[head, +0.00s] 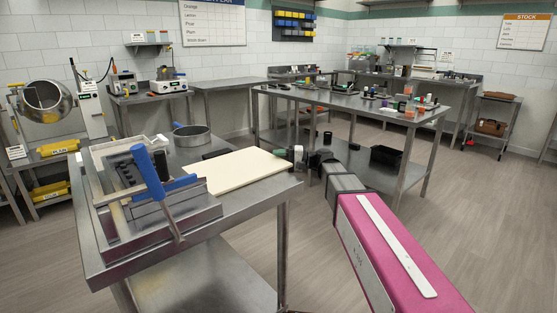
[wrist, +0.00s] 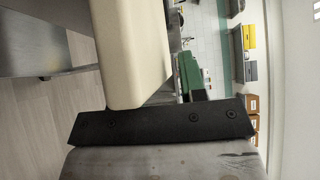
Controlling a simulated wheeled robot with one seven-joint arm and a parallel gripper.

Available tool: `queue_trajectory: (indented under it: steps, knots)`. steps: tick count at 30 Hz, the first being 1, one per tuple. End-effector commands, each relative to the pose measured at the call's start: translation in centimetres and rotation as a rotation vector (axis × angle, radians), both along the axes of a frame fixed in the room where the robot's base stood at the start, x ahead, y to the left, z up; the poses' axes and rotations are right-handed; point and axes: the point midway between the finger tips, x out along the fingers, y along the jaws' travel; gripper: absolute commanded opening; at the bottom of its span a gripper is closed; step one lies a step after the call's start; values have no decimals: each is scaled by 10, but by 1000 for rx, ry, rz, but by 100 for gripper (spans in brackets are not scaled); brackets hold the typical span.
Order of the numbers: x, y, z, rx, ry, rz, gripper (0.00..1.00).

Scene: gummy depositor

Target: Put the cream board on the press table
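The cream board (head: 240,170) is flat at the right end of the near steel table (head: 235,213); whether it rests on the top or hangs just above it I cannot tell. My gripper (head: 299,155) is at the board's right end. In the wrist view the board (wrist: 132,50) is large and close, its end by the black gripper body (wrist: 160,122). A green finger (wrist: 190,76) shows along one side of the board. The other finger is hidden, so its grip is unclear. No table is clearly marked as the press table.
A metal device with a blue lever (head: 148,175) and a pan (head: 192,137) stand left of the board. A bare steel table (head: 230,86) stands behind. A long table (head: 345,98) at the back right carries many small items. Floor at right is open.

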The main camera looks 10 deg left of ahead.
Motion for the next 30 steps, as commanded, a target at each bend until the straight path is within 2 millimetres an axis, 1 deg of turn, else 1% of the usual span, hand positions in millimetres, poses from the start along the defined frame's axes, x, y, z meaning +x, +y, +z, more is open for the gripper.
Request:
queue_trajectory:
  steps: [3, 5, 8, 18, 21, 24, 30]
  knots:
    - [0, 0, 2, 0, 0, 0, 38]
    - [0, -4, 2, 0, 0, -1, 38]
    - [1, -17, 2, 0, 0, -2, 38]
    - [5, -82, 2, 0, 0, -3, 38]
    - [6, -97, 2, 0, 0, -2, 38]
    - [7, -109, 1, 0, 0, -1, 38]
    - [8, -119, 1, 0, 0, 0, 38]
